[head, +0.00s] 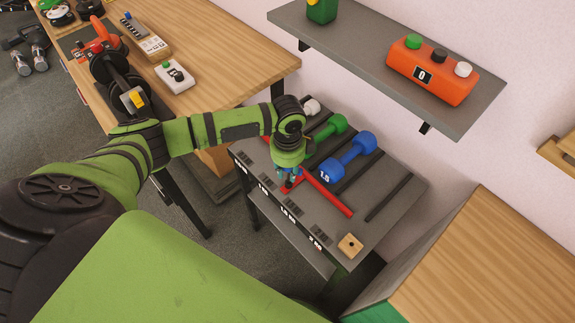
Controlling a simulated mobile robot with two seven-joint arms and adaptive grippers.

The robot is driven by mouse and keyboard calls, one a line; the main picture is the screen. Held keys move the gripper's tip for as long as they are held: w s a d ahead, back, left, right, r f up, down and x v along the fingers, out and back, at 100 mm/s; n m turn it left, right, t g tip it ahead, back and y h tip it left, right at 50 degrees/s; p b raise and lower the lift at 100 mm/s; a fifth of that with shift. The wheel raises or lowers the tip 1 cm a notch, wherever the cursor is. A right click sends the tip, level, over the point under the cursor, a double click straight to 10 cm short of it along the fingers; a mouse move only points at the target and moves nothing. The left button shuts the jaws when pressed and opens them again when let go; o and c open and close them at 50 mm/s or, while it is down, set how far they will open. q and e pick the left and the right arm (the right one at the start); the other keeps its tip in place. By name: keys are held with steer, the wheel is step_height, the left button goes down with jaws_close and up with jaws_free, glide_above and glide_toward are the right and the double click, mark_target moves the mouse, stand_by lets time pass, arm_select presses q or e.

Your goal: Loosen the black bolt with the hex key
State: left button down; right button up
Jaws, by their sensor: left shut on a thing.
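My left gripper (289,176) reaches down over the grey rack (385,215) from the left. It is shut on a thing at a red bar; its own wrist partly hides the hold. The red bar (328,194) lies slantwise across the rack top, with a shorter red piece beside the fingers. It may be the hex key, but I cannot tell for sure. A small wooden block (350,245) sits at the rack's front right corner, with a small dark spot on top that may be the black bolt. My right gripper is not in view.
A blue dumbbell (347,158) and a green dumbbell (326,136) lie on the rack behind my gripper. A wall shelf (365,70) with an orange box (433,70) hangs above. A wooden table (235,60) stands left, and a wooden cabinet (490,270) stands at right.

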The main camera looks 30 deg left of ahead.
arm_select(q)
steer(key=shift+r+n+p, duration=0.1)
steer(key=shift+n+p, duration=1.4)
steer(key=shift+n, duration=0.2)
steer(key=n+p, duration=0.3)
steer(key=shift+d+n, duration=0.1)
steer(key=shift+n, duration=0.2)
steer(key=n+p, duration=0.3)
steer(key=n, duration=0.1)
steer(key=shift+w+n, duration=0.1)
steer(key=shift+n, duration=0.3)
steer(key=shift+d+n+p, duration=0.1)
steer(key=shift+n+p, duration=0.5)
steer(key=shift+n, duration=0.3)
steer(key=c, duration=1)
jaws_free()
steer(key=shift+o, duration=0.2)
steer(key=shift+w, duration=0.1)
step_height(320, 180, up, 12)
